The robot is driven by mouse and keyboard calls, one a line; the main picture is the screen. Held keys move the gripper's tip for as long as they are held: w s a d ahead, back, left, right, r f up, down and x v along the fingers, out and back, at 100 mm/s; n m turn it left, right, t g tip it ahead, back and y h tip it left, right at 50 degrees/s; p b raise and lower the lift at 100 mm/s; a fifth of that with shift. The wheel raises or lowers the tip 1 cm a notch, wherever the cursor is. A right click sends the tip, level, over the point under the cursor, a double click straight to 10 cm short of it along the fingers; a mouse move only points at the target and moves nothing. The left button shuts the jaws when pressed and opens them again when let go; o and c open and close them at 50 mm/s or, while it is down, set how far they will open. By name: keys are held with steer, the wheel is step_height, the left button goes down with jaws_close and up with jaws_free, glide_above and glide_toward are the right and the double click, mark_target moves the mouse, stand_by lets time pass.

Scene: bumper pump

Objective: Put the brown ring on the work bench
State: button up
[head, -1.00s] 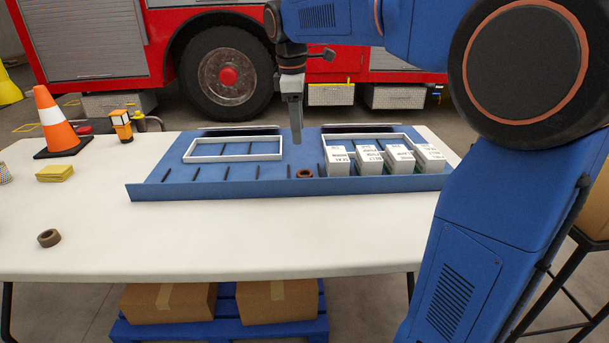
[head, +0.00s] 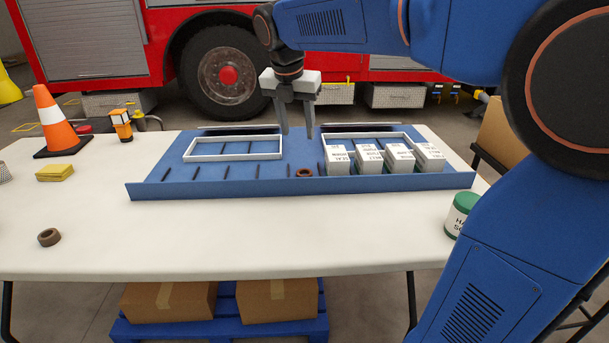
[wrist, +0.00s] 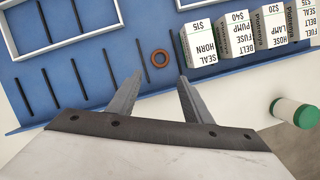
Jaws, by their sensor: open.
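A small brown ring (head: 304,173) lies in the blue tray near its front lip, just left of the white boxes. It also shows in the wrist view (wrist: 160,58), a little beyond the space between my fingertips.
The blue tray (head: 230,188) has dark divider slots, a white frame (head: 232,157) and several white boxes (head: 369,158). A green-lidded jar (head: 461,214) stands at the right. A cone (head: 57,122), lantern (head: 121,125) and yellow sponges (head: 55,173) stand left.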

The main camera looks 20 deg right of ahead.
steer(key=x, duration=1.5)
steer(key=shift+s+d+f, duration=0.1)
steer(key=c, duration=0.9)
